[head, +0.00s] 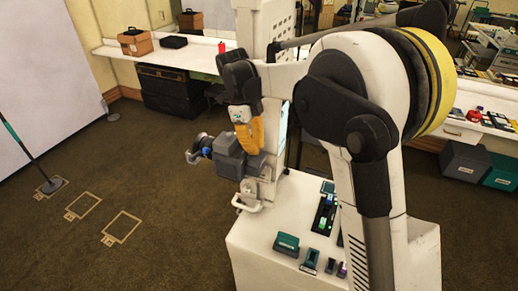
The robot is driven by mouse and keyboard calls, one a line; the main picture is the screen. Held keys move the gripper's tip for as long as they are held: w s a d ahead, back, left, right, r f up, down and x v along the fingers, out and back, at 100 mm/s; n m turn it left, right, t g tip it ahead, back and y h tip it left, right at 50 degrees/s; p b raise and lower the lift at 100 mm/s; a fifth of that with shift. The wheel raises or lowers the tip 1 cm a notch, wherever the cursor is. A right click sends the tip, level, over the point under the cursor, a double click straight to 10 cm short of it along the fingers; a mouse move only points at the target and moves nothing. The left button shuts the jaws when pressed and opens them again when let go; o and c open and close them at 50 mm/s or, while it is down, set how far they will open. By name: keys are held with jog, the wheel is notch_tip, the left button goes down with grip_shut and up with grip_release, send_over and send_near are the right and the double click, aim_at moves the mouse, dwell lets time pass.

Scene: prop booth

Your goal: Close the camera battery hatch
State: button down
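A dark grey device (234,158) that looks like the camera is left of the middle of the head view, with a blue-ringed, lens-like part pointing left. It appears to be in front of a white upright stand at the left end of a white counter (258,240). My gripper (250,140), with orange and white parts, hangs down from the dark wrist. It overlaps the top of the camera in the picture; I cannot tell whether they touch. Its fingertips are not clear, so I cannot tell whether it is open or shut. The battery hatch cannot be made out.
The counter holds a teal box (287,243), several small battery-like blocks (311,260) and a dark unit (325,214) with green lights. My arm hides part of it. Carpet with taped outlines (122,228) lies open at left. A back shelf holds a brown case (135,42).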

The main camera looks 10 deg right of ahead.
jog(key=shift+w+a+f+g+h, duration=0.1)
jog(key=shift+a+f+g+h, duration=0.1)
jog(key=shift+f+g+h, duration=0.1)
dwell(0.4)
jog(key=c, duration=1.4)
grip_release()
jog(key=shift+d, duration=0.1)
jog(key=shift+o, duration=0.2)
jog(key=shift+r, duration=0.1)
jog(key=v, duration=1.2)
